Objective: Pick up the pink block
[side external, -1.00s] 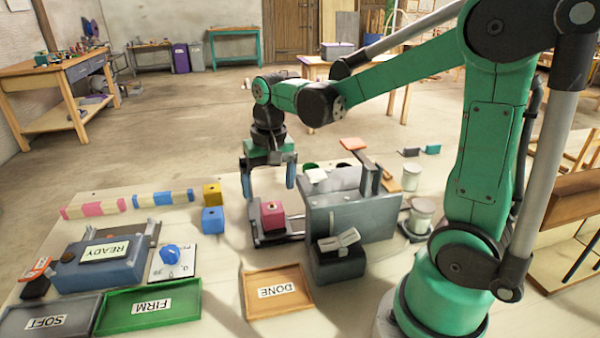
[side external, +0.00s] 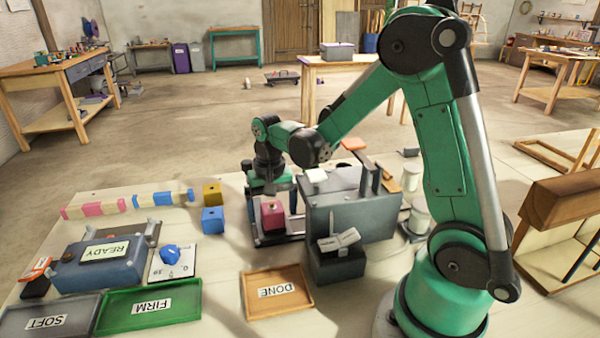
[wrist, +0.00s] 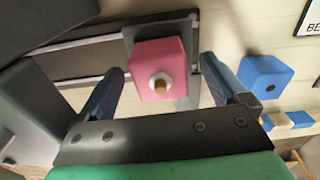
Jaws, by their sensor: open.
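The pink block (side external: 272,214) sits on a dark sliding plate on rails, beside the grey machine box. In the wrist view the pink block (wrist: 160,68) has a round white-rimmed hole with a brownish centre on the face towards me. My gripper (side external: 272,205) is low, close to the block. In the wrist view my gripper (wrist: 158,82) is open, with one blue-grey finger on each side of the block and a visible gap to each. The far finger is partly hidden in the side view.
The grey machine box (side external: 350,212) stands close to the right of my gripper. A wooden DONE tray (side external: 277,292), a green FIRM tray (side external: 150,307) and a grey SOFT tray (side external: 48,318) lie in front.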

